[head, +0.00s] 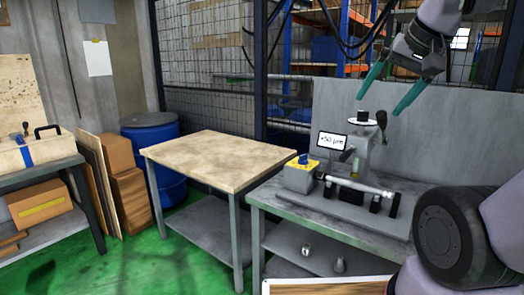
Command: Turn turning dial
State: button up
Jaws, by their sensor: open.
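A cylindrical grinder (352,190) stands on a grey metal workbench at the right. A round dial with a black top (363,116) sits on its upper part, beside a black-handled crank (381,120). A small white display (332,141) reading about +50 µm is at its left. I cannot tell for sure which of these is the turning dial. My gripper (381,103) is open and empty, with green fingers pointing down near the top of the grinder. Whether it touches anything is unclear.
The workbench (290,207) has two small metal parts (307,248) on its lower shelf. A wooden-topped table (215,158) stands bare to the left, with a blue barrel (155,150) behind it. A grey panel (430,120) rises behind the grinder. Green floor is free in front.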

aim_at(302, 159)
jog(key=i+j, duration=0.95)
jog(key=j, duration=0.25)
jog(key=l+z, duration=0.05)
